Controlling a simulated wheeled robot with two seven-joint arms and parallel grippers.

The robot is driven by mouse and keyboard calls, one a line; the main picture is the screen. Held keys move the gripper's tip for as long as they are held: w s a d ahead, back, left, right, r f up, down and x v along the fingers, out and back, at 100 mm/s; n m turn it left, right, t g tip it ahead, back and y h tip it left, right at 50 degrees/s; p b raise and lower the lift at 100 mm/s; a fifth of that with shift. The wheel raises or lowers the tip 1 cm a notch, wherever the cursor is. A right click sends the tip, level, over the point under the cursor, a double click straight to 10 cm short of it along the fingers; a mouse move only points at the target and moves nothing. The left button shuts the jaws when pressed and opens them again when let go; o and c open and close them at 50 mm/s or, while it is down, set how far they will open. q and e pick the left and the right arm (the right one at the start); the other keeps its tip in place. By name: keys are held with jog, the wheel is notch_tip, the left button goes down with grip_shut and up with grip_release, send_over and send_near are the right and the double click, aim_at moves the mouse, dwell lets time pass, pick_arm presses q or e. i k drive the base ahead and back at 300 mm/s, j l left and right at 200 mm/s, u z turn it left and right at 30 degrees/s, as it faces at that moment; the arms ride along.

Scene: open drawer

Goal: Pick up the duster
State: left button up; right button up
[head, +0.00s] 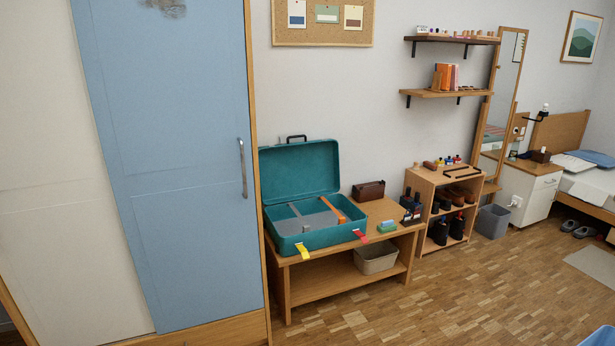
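I cannot make out a duster for certain. A grey, fuzzy-looking patch (163,6) shows at the top of the blue wardrobe door, cut off by the picture's upper edge; I cannot tell whether it is an object or a smudge. Neither of my grippers is in view.
An open teal suitcase (300,170) and a brown box (368,191) sit on the table. A beige basket (376,259) is on its lower shelf. The blue wardrobe door (175,180) stands at left. A grey bin (492,222) stands farther right. The wooden floor in front is clear.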

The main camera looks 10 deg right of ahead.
aim_at(386, 227)
jog(key=i+l+z, duration=0.15)
jog(key=i+z, duration=0.2)
jog(key=i, duration=0.25)
jog(key=i+z, duration=0.35)
jog(key=i, duration=0.25)
jog(key=i+j+z, duration=0.15)
jog(key=i+z, duration=0.2)
jog(key=i, duration=0.25)
jog(key=i+l+u, duration=0.2)
jog(key=i, duration=0.2)
jog(key=i+u, duration=0.2)
jog(key=i, duration=0.25)
jog(key=i+l+u, duration=0.2)
jog(key=i, duration=0.15)
